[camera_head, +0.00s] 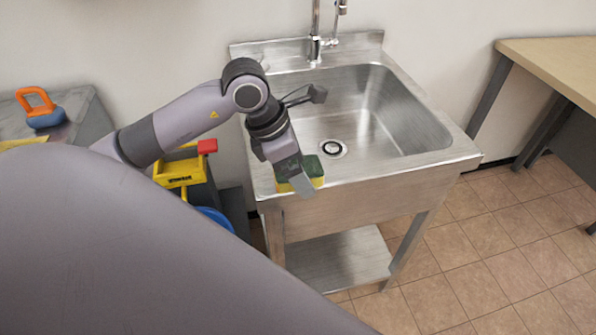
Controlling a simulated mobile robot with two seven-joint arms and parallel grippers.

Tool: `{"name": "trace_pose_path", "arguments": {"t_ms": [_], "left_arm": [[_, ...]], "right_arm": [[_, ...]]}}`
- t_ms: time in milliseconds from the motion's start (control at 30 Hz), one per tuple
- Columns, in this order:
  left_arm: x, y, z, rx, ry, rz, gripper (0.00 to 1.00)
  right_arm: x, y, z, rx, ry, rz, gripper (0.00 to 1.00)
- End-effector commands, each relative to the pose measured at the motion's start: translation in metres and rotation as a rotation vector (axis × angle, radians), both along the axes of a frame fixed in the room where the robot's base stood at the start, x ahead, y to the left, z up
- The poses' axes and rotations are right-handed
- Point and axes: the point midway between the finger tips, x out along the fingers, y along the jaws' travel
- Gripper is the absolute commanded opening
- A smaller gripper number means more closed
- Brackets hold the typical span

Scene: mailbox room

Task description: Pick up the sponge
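The sponge (315,170), green on top and yellow below, is at the front left rim of the steel sink (405,165). My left gripper (302,186) comes in from the left and points down at the sponge. A finger covers the middle of the sponge, and parts of the sponge show on both sides of it. The other finger is hidden, so I cannot tell whether the gripper is open or shut on the sponge. I also cannot tell whether the sponge rests on the rim. My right gripper is not in view.
The sink basin, with its drain (333,148) and faucet (315,45), is empty. A yellow mop bucket (180,172) stands left of the sink. A grey cabinet with an orange-handled object (42,108) is at far left. A wooden table (560,65) stands right. Tiled floor is clear.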

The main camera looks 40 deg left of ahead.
Motion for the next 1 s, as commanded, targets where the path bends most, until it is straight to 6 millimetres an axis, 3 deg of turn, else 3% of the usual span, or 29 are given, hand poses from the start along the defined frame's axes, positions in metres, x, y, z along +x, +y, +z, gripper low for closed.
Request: {"name": "trace_pose_path", "arguments": {"t_ms": [767,933,1000], "left_arm": [[-0.0001,-0.0001,-0.0046,0.0,0.0,0.0,0.89],[-0.0001,0.0,-0.0046,0.0,0.0,0.0,0.37],[-0.0001,0.0,-0.0046,0.0,0.0,0.0,0.35]], "right_arm": [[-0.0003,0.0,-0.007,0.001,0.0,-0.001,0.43],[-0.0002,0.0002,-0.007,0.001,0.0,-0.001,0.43],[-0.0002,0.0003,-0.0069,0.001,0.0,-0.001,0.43]]}}
